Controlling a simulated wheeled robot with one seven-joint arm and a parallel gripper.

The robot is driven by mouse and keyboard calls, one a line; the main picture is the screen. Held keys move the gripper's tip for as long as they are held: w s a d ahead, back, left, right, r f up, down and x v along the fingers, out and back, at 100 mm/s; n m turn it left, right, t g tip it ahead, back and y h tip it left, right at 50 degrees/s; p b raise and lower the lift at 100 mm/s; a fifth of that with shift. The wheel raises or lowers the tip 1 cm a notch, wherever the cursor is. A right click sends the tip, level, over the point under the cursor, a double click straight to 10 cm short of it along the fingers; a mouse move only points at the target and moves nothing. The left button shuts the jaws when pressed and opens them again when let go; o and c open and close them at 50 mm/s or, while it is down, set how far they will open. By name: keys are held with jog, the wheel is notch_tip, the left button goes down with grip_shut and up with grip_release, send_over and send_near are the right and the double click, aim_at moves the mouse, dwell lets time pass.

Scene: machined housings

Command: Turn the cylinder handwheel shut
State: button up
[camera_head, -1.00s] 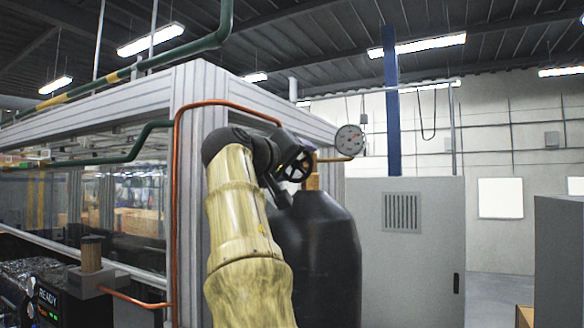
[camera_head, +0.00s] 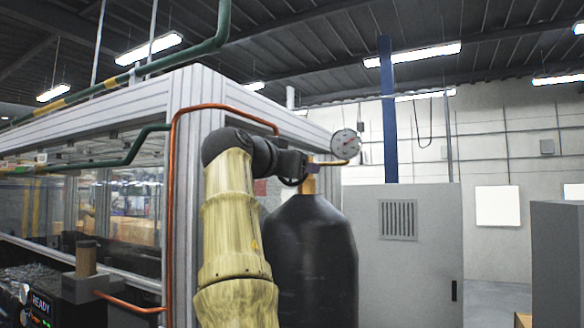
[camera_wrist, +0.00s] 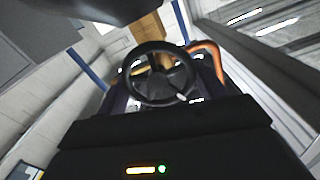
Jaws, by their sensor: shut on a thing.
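The cylinder (camera_head: 310,255) is a tall black bottle with a brass valve (camera_head: 309,182) on its neck, standing upright. The handwheel (camera_wrist: 170,77) is a small black spoked ring, seen nearly face-on in the wrist view. In the head view only a dark edge of it shows under my gripper (camera_head: 308,168). In the wrist view the fingers of my gripper (camera_wrist: 163,85) lie on either side of the wheel, shut on it. The exact finger contacts are dark and hard to make out.
A round gauge (camera_head: 345,144) sits just right of the valve. An orange pipe (camera_head: 174,215) runs along the aluminium-framed enclosure (camera_head: 190,95) close to my arm. A grey cabinet (camera_head: 410,270) stands to the right of the cylinder.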

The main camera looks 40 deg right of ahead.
jog(key=m, duration=0.5)
jog(key=shift+d+f, duration=0.1)
jog(key=shift+f, duration=0.2)
jog(key=shift+m, duration=0.3)
jog(key=o, duration=1)
jog(key=shift+r, duration=0.1)
jog(key=shift+s, duration=0.1)
jog(key=b+v, duration=0.4)
jog(key=v, duration=1.3)
jog(key=shift+s, duration=0.1)
